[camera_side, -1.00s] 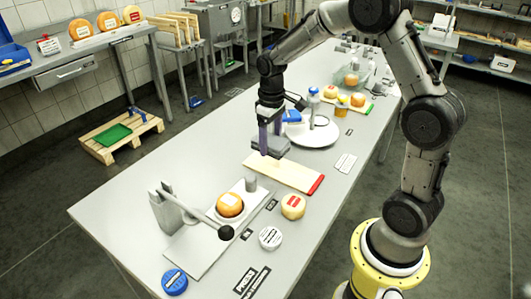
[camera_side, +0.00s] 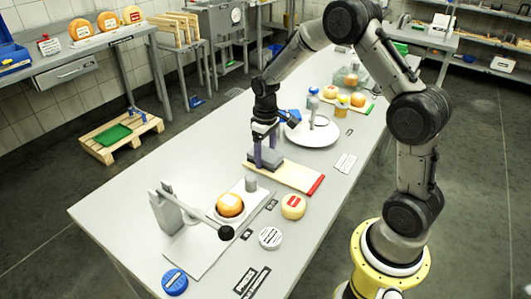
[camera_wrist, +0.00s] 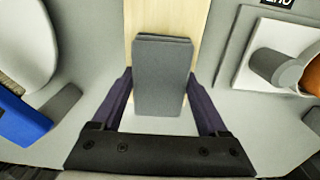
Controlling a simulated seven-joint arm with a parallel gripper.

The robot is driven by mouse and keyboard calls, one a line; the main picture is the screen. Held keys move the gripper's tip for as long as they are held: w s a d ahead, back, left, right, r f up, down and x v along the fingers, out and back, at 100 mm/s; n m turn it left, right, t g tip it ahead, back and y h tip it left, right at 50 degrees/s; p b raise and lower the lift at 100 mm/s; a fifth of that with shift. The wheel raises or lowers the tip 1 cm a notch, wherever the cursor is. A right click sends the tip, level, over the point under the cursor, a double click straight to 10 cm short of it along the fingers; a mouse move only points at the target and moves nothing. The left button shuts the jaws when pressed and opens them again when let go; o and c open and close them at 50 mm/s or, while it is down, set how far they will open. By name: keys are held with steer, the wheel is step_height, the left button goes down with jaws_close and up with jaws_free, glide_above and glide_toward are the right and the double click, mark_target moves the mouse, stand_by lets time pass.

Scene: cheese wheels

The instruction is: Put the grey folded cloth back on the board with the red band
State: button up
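The grey folded cloth (camera_side: 268,158) is at the left end of the pale wooden board (camera_side: 294,174), whose red band (camera_side: 316,185) is at the other end. My gripper (camera_side: 266,163) points down, with its purple fingers on both sides of the cloth. In the wrist view, the cloth (camera_wrist: 162,80) lies between the fingertips (camera_wrist: 160,84), which appear to touch its long edges. The cloth looks level and on or just above the board (camera_wrist: 160,18). Its underside and the covered board end are hidden.
A white round scale (camera_side: 312,132) stands behind the board. A lever press (camera_side: 185,210) with an orange cheese (camera_side: 229,205) is in front. A red-labelled cheese (camera_side: 293,206) and a white-labelled round (camera_side: 270,238) lie nearby. A small card (camera_side: 345,163) lies right of the board.

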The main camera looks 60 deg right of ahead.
mark_target(265, 153)
steer(key=o, duration=0.3)
step_height(265, 153, up, 12)
steer(key=s+a+r+t, duration=0.2)
steer(key=s+a+r, duration=0.2)
steer(key=s+r, duration=0.2)
steer(key=s+a+t, duration=0.1)
steer(key=s+a, duration=0.1)
steer(key=s, duration=0.4)
steer(key=s+a+r+t, duration=0.1)
steer(key=s+a, duration=0.1)
steer(key=s, duration=0.4)
steer(key=s+a+r+t, duration=0.1)
steer(key=s+a, duration=0.2)
steer(key=s, duration=0.3)
steer(key=shift+t, duration=0.3)
